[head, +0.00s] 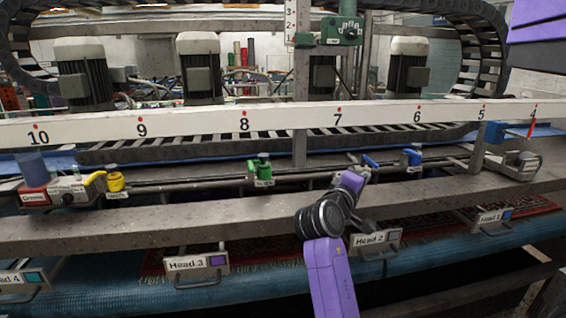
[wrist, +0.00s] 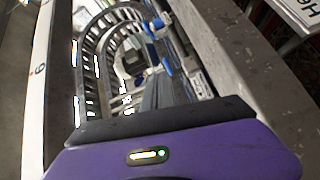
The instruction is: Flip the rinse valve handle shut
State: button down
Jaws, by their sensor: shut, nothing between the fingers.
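Several small valves sit along the pipe behind the grey front beam. A blue lever handle (head: 370,161) lies just beyond my gripper (head: 358,174), and a blue valve (head: 412,157) is to its right. A green valve (head: 262,170) and a yellow valve (head: 112,180) are to the left. Their tags are too small to read, so I cannot tell which is the rinse valve. Blue parts (wrist: 165,65) show ahead of my gripper (wrist: 165,112) in the wrist view. My gripper is shut and empty; whether it touches the blue lever is unclear.
The grey front beam (head: 130,229) runs below my gripper. The white numbered rail (head: 190,125) runs above the pipe. Head plates (head: 196,265) hang along the front over the rug.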

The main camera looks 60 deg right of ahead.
jog(key=w+a+r+n+t+h, duration=0.1)
jog(key=w+a+t, duration=0.2)
jog(key=w+t, duration=0.2)
jog(key=w+a+r+t+h, duration=0.1)
jog(key=w+a+t, duration=0.2)
jog(key=w+t, duration=0.15)
jog(key=w+a+f+n+t+y, duration=0.25)
jog(key=a+f+t+y, duration=0.2)
jog(key=a, duration=0.45)
jog(key=w+a+f+n+t+y, duration=0.1)
jog(key=w+a+f+t+y, duration=0.3)
jog(key=a, duration=0.6)
jog(key=s+a+f+t+y, duration=0.2)
jog(key=s+a+f+y, duration=0.15)
jog(key=a, duration=0.45)
jog(key=s+a+f+t+y, duration=0.1)
jog(key=s+a+f+y, duration=0.15)
jog(key=s+a, duration=0.45)
jog(key=s+a+f+g+y, duration=0.3)
jog(key=s+a+f, duration=0.3)
jog(key=s+a, duration=0.5)
jog(key=shift+s+a+y, duration=0.4)
jog(key=shift+s+y, duration=0.45)
jog(key=shift+s, duration=0.25)
